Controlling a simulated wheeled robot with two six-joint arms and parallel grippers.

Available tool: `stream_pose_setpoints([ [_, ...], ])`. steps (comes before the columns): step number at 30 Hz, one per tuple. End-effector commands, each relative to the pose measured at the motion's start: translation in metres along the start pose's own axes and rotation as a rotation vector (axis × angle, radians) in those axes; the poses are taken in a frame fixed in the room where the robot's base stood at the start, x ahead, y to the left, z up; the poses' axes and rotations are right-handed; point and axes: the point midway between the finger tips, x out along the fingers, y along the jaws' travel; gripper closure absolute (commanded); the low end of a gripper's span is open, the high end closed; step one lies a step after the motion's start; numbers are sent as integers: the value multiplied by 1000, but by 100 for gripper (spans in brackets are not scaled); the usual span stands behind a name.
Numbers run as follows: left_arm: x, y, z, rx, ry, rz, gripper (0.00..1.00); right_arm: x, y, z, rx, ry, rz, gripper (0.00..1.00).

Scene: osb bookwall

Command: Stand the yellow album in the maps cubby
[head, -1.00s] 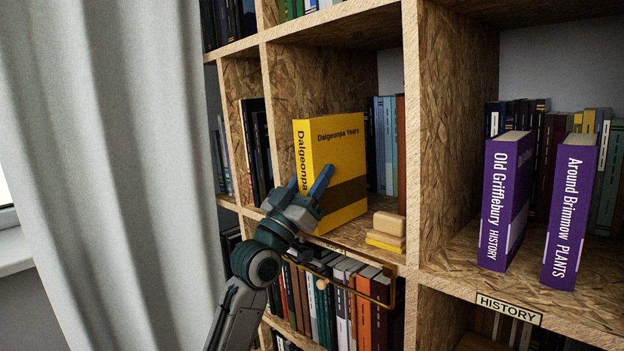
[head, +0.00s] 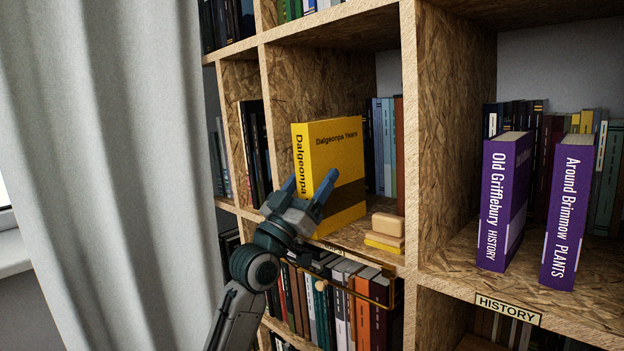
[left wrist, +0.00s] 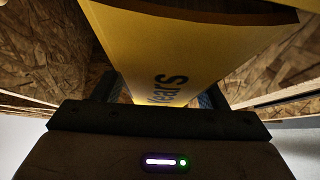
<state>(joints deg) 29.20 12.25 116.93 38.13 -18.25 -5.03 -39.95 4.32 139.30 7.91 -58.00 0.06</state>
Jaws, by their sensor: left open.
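The yellow album (head: 338,150), titled "Dalgeonpa Years", stands upright in a cubby of the chipboard bookwall, its spine facing left-front. Its lower spine is hidden behind my left gripper. My left gripper (head: 309,188) is open in front of the album, with blue fingertips spread. In the left wrist view the yellow album (left wrist: 170,55) lies between and beyond the fingers; I cannot tell whether they touch it. The cubby's label on the shelf edge (head: 332,248) is mostly hidden and unreadable. My right gripper is not in view.
A small wooden block on a yellow base (head: 386,228) sits right of the album. Blue and brown books (head: 385,145) stand behind it. A divider (head: 411,130) separates the cubby labelled HISTORY (head: 508,310), which holds two purple books (head: 504,200). A grey curtain (head: 110,170) hangs left.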

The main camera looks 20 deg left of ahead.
Motion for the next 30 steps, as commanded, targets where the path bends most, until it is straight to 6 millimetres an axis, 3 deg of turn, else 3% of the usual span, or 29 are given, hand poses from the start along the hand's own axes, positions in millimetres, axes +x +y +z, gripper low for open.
stream_pose_setpoints([
  [5, -4, 0, 0, 2, 0, 0, 34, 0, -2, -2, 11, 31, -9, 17],
  [18, -83, 1, -2, 4, 0, 2, 34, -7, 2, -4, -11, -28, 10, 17],
  [30, -107, 1, -2, 1, 6, 2, 34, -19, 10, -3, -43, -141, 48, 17],
])
